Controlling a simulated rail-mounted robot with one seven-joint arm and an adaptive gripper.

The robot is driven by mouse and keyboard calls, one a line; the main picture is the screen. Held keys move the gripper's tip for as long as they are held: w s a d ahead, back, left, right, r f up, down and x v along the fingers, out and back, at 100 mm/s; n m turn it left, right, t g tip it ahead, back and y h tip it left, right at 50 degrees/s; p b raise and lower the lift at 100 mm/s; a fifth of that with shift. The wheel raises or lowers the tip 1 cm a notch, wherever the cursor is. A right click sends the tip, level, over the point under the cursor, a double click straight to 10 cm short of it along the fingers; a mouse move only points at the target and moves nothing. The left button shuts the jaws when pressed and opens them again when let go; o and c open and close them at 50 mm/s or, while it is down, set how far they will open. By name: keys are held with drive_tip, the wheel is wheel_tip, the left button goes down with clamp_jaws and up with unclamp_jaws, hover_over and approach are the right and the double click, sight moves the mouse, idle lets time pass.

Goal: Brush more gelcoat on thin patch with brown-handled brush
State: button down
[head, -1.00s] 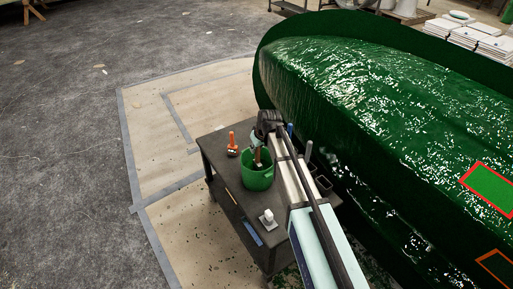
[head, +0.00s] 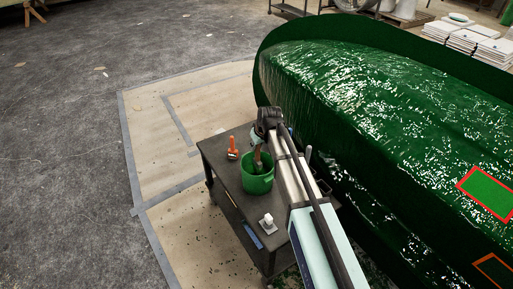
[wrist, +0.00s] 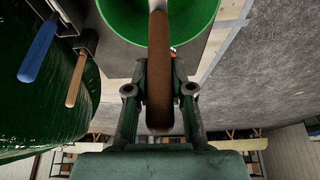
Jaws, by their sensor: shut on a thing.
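My gripper (head: 262,138) is shut on the brown handle of a brush (wrist: 158,75), above the green bucket on the cart. The brush handle also shows in the head view (head: 258,157), running down into the bucket (head: 258,184). The bristles are hidden inside the bucket. In the wrist view the bucket's rim (wrist: 115,30) is just beyond the handle. The glossy green hull mould (head: 370,100) lies to the right. It bears a lighter green patch (head: 487,193) outlined in red and a dark patch (head: 494,268) outlined in orange.
The dark cart (head: 222,165) also carries an orange-handled tool (head: 232,147) and a white object (head: 267,222). Open floor (head: 70,160) lies left of the cart.

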drive_tip(key=shift+r+p, duration=1.85)
drive_tip(key=shift+r, duration=2.05)
drive_tip(key=shift+r+p, duration=0.7)
drive_tip(key=shift+r, duration=0.8)
drive_tip(key=shift+d, duration=0.1)
